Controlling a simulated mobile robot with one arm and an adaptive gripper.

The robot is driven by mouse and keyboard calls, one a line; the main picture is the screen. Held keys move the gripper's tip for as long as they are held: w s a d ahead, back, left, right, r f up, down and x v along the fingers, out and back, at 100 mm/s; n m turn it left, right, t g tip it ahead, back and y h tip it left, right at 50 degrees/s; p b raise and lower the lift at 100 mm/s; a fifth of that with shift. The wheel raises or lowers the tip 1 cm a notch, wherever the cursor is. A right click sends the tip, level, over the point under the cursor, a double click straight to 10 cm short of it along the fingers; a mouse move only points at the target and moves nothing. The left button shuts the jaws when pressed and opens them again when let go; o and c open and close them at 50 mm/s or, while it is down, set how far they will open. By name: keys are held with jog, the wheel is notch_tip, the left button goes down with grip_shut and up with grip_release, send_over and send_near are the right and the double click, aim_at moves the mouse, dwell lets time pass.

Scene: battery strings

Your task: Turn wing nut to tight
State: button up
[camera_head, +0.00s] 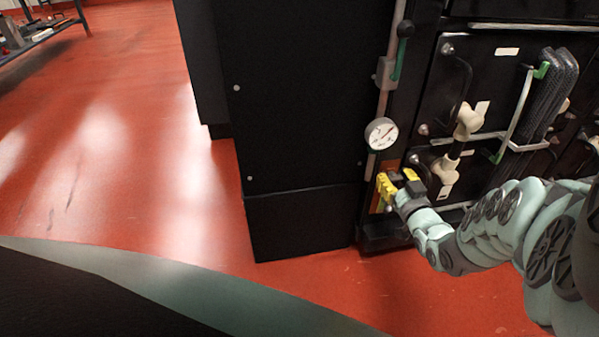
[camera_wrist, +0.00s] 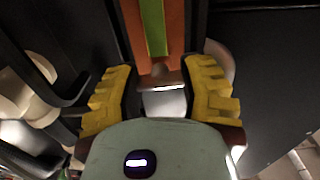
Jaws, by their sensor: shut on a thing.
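My gripper (camera_head: 399,183) reaches from the right to the lower front edge of the black cabinet. Its yellow fingers stand on either side of a small grey-brown metal piece, which looks like the wing nut (camera_wrist: 164,77), in the wrist view. The gripper (camera_wrist: 161,94) is shut on it; the exact contact is hard to see. Behind the nut is an orange plate with a green strip (camera_wrist: 154,26). In the head view the fingers hide most of the nut and plate. How tight the nut is cannot be told.
A round white gauge (camera_head: 381,134) sits on the pipe just above my gripper. To the right are battery modules with beige connectors (camera_head: 468,122) and a black braided cable (camera_head: 550,95). The black cabinet side (camera_head: 290,100) stands left. Red floor is clear further left.

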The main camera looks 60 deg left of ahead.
jog(key=shift+m, duration=0.4)
jog(key=o, duration=1.3)
jog(key=shift+c, duration=0.2)
jog(key=v, duration=1.2)
jog(key=shift+w, duration=0.1)
dwell(0.5)
